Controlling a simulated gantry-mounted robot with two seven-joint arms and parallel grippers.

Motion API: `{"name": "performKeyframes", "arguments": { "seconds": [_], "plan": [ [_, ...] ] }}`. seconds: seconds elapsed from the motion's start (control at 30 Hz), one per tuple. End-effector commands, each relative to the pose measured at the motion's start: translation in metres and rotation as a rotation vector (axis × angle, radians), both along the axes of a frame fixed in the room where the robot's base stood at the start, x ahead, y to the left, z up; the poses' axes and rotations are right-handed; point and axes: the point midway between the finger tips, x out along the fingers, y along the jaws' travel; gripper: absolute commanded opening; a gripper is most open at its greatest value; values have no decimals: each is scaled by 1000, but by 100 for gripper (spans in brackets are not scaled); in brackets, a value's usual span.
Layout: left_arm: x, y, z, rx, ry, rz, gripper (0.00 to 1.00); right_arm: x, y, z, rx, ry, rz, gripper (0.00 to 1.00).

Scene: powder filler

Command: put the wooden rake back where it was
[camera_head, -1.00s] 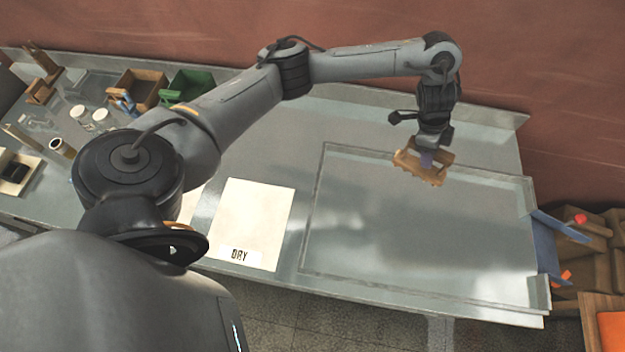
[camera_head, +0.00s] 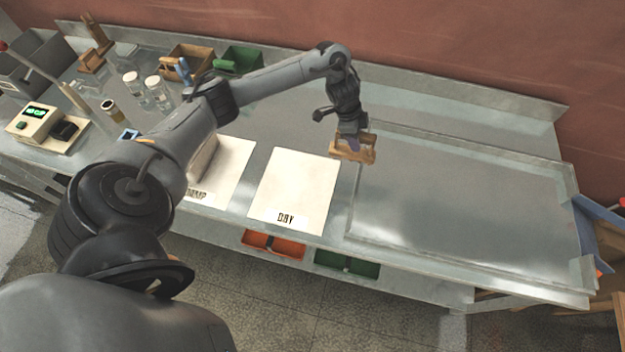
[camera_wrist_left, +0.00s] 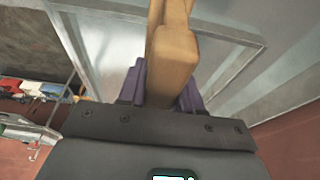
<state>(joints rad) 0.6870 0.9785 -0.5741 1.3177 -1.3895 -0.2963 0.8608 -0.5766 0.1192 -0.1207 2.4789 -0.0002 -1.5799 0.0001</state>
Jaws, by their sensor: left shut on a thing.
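The wooden rake (camera_head: 354,153) is held by my left gripper (camera_head: 353,138), above the bench near the left edge of the framed tray area. In the left wrist view the rake's wooden body (camera_wrist_left: 172,58) stands between the purple fingers of the left gripper (camera_wrist_left: 160,85), which press on it from both sides. The rake's far end runs out of the top of that view. My right gripper is not in view.
A white DRY sheet (camera_head: 294,190) lies left of the tray area (camera_head: 460,205); a DAMP sheet (camera_head: 222,178) lies beyond it. Jars (camera_head: 134,85), a scale (camera_head: 35,124), a brown bin (camera_head: 190,62) and a green bin (camera_head: 240,59) crowd the left end. The tray area looks empty.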

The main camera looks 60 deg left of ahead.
Motion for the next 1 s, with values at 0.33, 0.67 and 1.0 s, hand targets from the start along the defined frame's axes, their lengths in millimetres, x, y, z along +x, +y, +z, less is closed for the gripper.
{"name": "performKeyframes", "arguments": {
  "seconds": [0.33,0.67,1.0],
  "plan": [
    [-51,12,-30,4,9,-3,0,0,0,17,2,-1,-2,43],
    [-101,24,-63,1,7,-2,0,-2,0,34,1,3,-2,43],
    [-114,27,-78,-1,2,-1,0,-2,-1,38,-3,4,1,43]
  ]
}}
